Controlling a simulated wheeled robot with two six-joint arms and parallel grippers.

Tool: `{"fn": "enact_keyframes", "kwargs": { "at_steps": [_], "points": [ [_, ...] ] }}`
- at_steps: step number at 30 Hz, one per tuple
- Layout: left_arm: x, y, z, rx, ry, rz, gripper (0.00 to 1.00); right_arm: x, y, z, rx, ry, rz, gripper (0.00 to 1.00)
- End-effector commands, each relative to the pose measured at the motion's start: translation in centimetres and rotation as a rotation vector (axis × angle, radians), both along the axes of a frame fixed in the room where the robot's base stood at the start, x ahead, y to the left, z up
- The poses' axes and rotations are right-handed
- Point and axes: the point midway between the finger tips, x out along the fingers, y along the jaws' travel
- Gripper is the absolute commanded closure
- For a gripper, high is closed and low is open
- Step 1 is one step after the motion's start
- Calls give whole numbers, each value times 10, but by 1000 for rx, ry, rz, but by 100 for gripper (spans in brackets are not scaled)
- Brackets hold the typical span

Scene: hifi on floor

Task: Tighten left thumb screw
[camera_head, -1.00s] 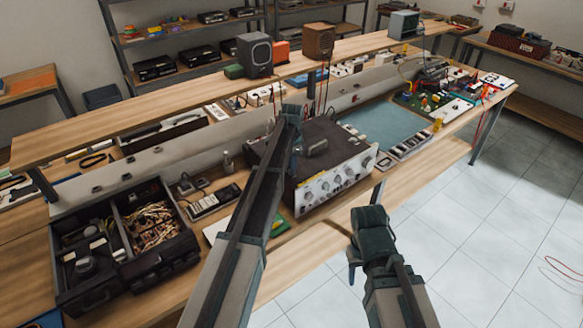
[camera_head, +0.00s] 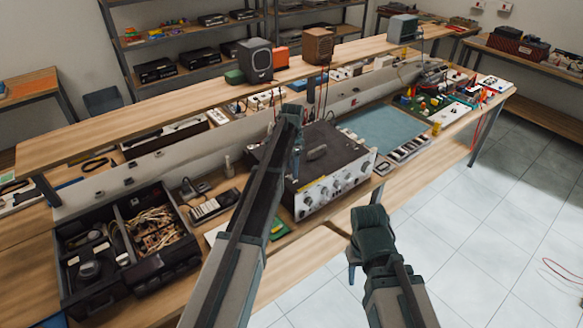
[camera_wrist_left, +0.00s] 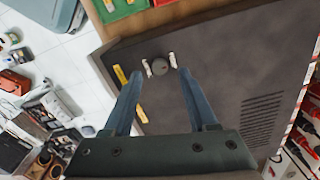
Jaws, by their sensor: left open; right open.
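The hifi unit (camera_head: 330,165) is a dark box with a silver front of several knobs, on the workbench. My left gripper (camera_head: 296,148) is over its back left part, pointing down. In the left wrist view the dark top panel fills much of the picture, with a round dark thumb screw (camera_wrist_left: 160,68) between two small pale metal pieces. My left gripper (camera_wrist_left: 160,76) is open, one blue finger on each side of the screw, apparently not touching it. My right gripper (camera_head: 354,268) is in front of the bench edge; its fingers are mostly hidden.
An open black case (camera_head: 130,250) with cables stands at the left on the bench. A blue mat (camera_head: 385,130) lies right of the hifi. Speakers (camera_head: 255,60) stand on the raised shelf behind.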

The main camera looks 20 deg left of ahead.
Motion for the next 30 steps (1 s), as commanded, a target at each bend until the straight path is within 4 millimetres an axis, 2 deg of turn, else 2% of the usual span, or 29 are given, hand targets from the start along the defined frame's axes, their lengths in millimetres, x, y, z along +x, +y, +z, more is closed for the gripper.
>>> {"fn": "enact_keyframes", "kwargs": {
  "at_steps": [1,18,23,30],
  "points": [
    [0,0,15,0,0,0,42,0,0,15,0,0,0,50],
    [0,-2,101,0,0,-1,42,0,0,101,2,-1,-14,50],
    [0,-2,111,0,0,-1,42,0,0,111,2,0,-13,50],
    [0,-2,111,0,0,-1,42,0,0,111,2,0,-13,50]
  ]
}}
